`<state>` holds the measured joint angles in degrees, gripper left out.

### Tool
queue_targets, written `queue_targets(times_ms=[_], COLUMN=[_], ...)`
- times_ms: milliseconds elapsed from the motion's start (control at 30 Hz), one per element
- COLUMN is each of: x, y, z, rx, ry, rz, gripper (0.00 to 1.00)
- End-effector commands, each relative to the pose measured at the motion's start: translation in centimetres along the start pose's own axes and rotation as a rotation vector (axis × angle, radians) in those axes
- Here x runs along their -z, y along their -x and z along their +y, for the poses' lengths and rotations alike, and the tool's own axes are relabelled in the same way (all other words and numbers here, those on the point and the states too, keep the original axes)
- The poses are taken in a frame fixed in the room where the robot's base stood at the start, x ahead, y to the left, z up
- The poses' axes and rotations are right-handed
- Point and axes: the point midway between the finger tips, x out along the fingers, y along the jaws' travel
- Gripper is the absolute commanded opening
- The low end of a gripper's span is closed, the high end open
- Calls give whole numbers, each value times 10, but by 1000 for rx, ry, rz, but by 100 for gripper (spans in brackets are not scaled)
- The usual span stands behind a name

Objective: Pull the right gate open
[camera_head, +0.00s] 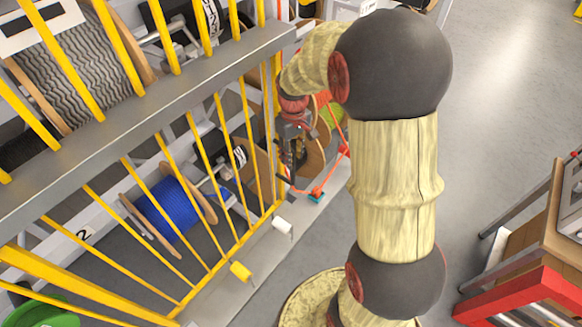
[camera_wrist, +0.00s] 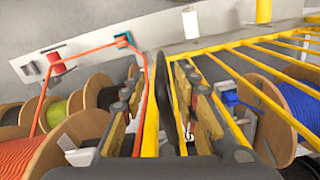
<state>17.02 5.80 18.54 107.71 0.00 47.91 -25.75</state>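The gate is a row of yellow bars on a grey rail (camera_head: 185,100), with a yellow end post beside my gripper. Its bars (camera_wrist: 262,84) fill the right of the wrist view. My gripper (camera_head: 292,172) is low at the gate's far end. In the wrist view, my gripper's fingers (camera_wrist: 156,85) stand apart. A dark upright bar (camera_wrist: 167,75), perhaps the handle, and a yellow post (camera_wrist: 151,118) lie between them. The dark bar is close to the right finger; I cannot tell whether they touch. My arm hides part of the area behind it.
A blue cable reel (camera_head: 168,208) stands behind the bars. An orange cable (camera_wrist: 82,50) runs close to the left finger, with several reels beyond. White and yellow spools (camera_head: 240,271) sit along the front strip. A red-edged bench (camera_head: 525,292) stands at right; grey floor (camera_head: 490,80) is clear behind it.

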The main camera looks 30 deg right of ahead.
Motion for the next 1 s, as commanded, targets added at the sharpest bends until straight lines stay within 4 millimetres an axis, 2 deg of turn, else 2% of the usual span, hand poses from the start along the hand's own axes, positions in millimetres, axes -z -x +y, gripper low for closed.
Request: queue_targets(times_ms=[500,667,900,1000], x=[-1,0,0,0], y=[-68,-76,-76,-76], z=[0,0,0,0], rx=[2,2,1,1], ry=[0,0,0,0], rz=[-1,0,1,1], gripper=[30,30,30,25])
